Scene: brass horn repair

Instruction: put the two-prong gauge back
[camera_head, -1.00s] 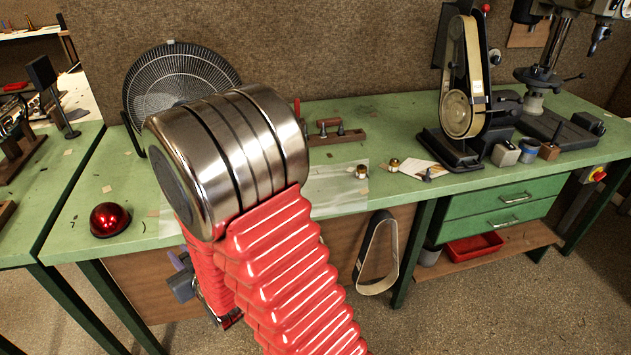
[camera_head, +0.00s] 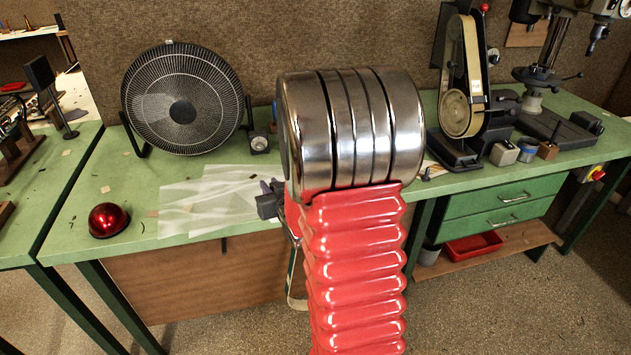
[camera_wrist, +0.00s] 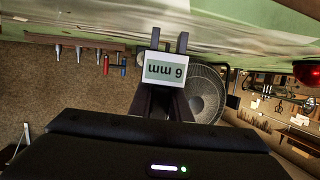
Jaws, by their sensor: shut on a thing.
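My gripper (camera_wrist: 165,100) is shut on the two-prong gauge (camera_wrist: 165,70). In the wrist view the gauge is a block with a pale label bearing an upside-down number and "mm". Its two dark prongs point to the top of the picture, against the green bench. In the head view my gripper (camera_head: 268,203) shows only in part, above the bench's front edge; my red and steel arm hides the rest. I cannot make out the gauge there.
A black fan (camera_head: 182,98) stands at the back of the green bench (camera_head: 85,185). A red dome (camera_head: 108,220) and clear sheets (camera_head: 205,205) lie in front of it. A belt sander (camera_head: 462,110) stands to the right. My arm hides the bench's middle.

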